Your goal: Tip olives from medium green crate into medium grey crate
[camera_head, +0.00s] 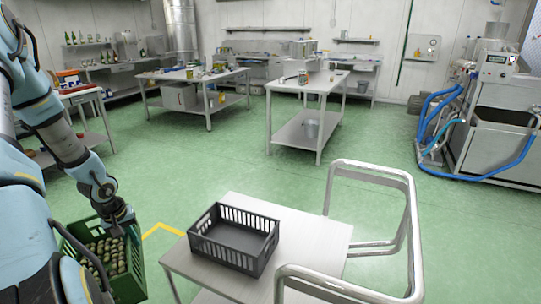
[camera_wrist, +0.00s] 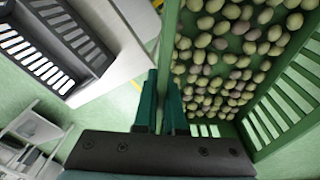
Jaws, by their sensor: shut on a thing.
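The green crate (camera_head: 128,280) hangs at the lower left of the head view, full of olives (camera_head: 108,254). My gripper (camera_wrist: 166,102) is shut on the crate's near wall, and the wrist view looks down on the olives (camera_wrist: 225,60) inside. The crate looks about level, and my arm partly hides it in the head view. The grey crate (camera_head: 262,246) stands empty on a white-topped table to the right of the green crate. It also shows at the upper left of the wrist view (camera_wrist: 88,52). The two crates are apart.
The white-topped table (camera_head: 310,232) has free room around the grey crate. A metal tube frame (camera_head: 411,215) rises at its right side. Work tables (camera_head: 313,85) with tools stand farther back, and a machine with blue hoses (camera_head: 495,140) stands at the right. Green floor lies open between.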

